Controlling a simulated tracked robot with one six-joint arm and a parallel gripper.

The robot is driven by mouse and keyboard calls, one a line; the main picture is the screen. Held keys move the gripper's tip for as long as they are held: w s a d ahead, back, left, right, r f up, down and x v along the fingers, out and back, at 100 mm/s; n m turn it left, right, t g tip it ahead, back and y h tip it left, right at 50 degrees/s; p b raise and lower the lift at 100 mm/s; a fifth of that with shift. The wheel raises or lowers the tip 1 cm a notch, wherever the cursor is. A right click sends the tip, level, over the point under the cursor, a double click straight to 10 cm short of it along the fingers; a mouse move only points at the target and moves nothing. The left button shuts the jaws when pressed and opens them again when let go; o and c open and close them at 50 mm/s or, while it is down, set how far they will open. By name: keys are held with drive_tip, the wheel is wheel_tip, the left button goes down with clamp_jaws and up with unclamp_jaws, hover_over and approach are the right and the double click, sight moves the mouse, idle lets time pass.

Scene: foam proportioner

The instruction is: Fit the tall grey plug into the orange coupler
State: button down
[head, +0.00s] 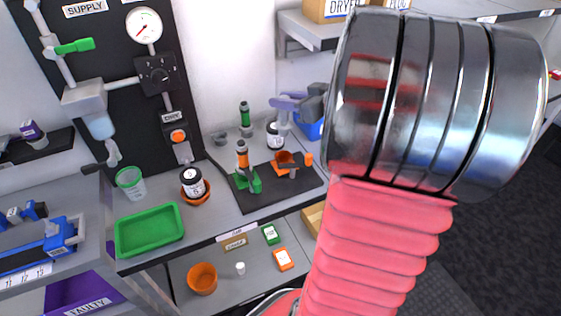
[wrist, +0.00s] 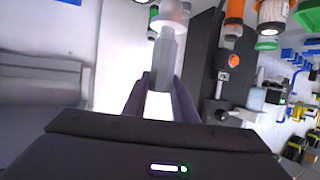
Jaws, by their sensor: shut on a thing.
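The tall grey plug (wrist: 165,62) is held between the dark fingers of my gripper (wrist: 163,88) in the wrist view. A pale rounded shape shows at its far end, and I cannot tell whether it is part of the plug. In the head view the lavender fingers of my gripper (head: 284,110) are above the back of the bench, to the left of my metal arm joint. The orange coupler (head: 286,157) sits on a dark mat (head: 262,200), below the gripper in the picture. The gripper is apart from the coupler. The plug is not clear in the head view.
A green coupler (head: 249,183) with an orange-banded upright piece (head: 242,158) stands on the mat's left. A green tray (head: 149,230) and another jar (head: 193,182) lie left. The supply panel (head: 105,60) stands behind.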

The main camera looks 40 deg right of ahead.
sight(288, 130)
drive_tip(key=shift+f, duration=3.15)
drive_tip(key=shift+f, duration=1.85)
drive_tip(key=c, duration=1.4)
unclamp_jaws()
drive_tip(key=shift+c, duration=0.2)
